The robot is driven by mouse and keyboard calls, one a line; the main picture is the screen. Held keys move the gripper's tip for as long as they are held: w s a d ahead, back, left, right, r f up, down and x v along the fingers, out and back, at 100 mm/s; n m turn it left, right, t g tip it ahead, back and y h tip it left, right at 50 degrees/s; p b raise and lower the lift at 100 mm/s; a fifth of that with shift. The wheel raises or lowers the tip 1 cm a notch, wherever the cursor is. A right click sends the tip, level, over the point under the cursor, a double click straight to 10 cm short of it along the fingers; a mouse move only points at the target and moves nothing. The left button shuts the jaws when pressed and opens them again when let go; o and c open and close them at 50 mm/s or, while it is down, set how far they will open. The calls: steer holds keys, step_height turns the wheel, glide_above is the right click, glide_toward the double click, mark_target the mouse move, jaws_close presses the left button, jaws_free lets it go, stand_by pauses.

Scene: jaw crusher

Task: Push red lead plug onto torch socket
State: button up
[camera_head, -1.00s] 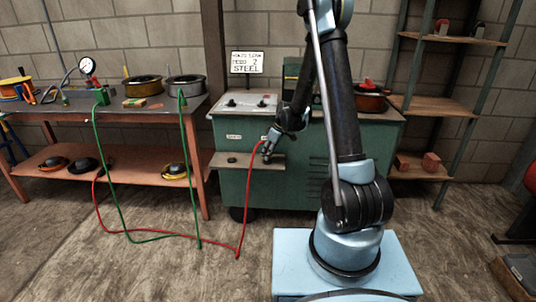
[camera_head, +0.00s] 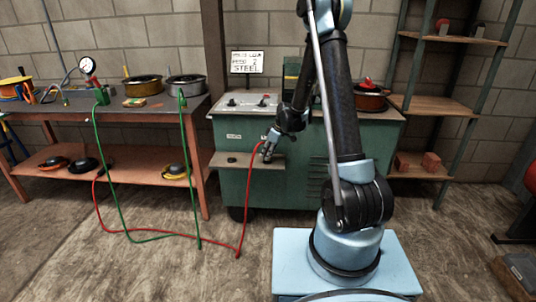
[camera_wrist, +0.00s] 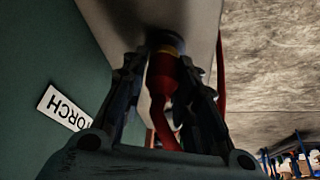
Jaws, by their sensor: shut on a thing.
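My gripper (camera_head: 268,150) is at the front of the green machine (camera_head: 240,190), by its small shelf. In the wrist view my gripper (camera_wrist: 160,68) is shut on the red lead plug (camera_wrist: 161,88), one finger on each side. The plug's far end meets a dark round part with a yellowish ring (camera_wrist: 168,44) at the pale shelf surface. I cannot tell whether the plug is fully seated there. A white TORCH label (camera_wrist: 63,108) shows upside down on the green panel. The red lead (camera_head: 244,215) hangs from my gripper to the floor.
The red lead loops left over the floor beside a green lead (camera_head: 120,205). A workbench (camera_head: 60,107) with a gauge and wire spools stands left. A shelf rack (camera_head: 440,105) stands right. The floor in front of the machine is otherwise open.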

steer(key=shift+f, duration=0.3)
steer(key=o, duration=1.1)
steer(key=shift+o, duration=0.2)
steer(key=v, duration=1.2)
